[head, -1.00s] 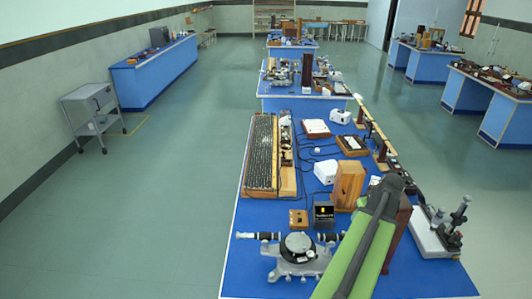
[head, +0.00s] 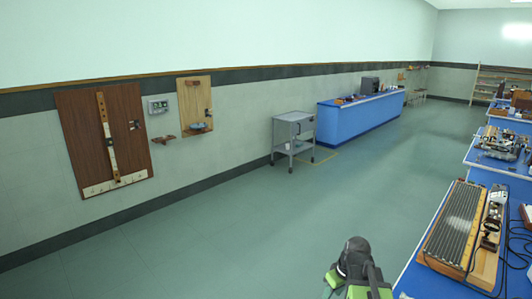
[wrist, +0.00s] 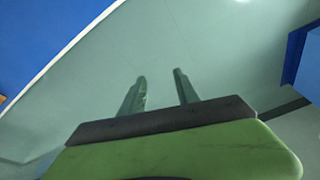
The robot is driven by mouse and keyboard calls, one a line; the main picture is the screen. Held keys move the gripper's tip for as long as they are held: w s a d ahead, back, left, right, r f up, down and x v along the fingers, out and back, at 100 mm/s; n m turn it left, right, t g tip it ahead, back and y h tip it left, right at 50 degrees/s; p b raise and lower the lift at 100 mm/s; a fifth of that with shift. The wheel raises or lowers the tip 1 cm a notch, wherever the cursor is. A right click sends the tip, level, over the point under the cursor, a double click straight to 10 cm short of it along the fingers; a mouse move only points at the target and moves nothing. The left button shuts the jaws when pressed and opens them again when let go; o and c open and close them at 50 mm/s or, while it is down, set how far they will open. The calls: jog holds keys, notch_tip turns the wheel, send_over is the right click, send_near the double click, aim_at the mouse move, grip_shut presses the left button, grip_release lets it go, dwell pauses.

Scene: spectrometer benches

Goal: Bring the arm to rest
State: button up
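My gripper (wrist: 163,82) shows in the wrist view with its two fingers apart and nothing between them. Behind the fingers is only green floor. In the head view a green and black part of my arm shows at the bottom, left of the near blue bench (head: 409,281); the fingers cannot be made out there.
The near bench carries a long ribbed apparatus (head: 455,228) at the right. A grey trolley (head: 293,136) stands by the left wall, before a blue side bench (head: 362,112). Wooden boards (head: 104,137) hang on the wall. The floor (head: 230,235) between is clear.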

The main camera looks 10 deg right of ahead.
jog(key=s+a+f+m+g+b, duration=0.1)
jog(key=s+a+f+m, duration=0.1)
jog(key=a, duration=0.4)
jog(key=s+a+f+m+g+h+b, duration=0.1)
jog(key=s+a+f+m, duration=0.1)
jog(key=s+a, duration=0.2)
jog(key=a, duration=0.3)
jog(key=shift+a+f, duration=0.15)
jog(key=shift+f, duration=0.05)
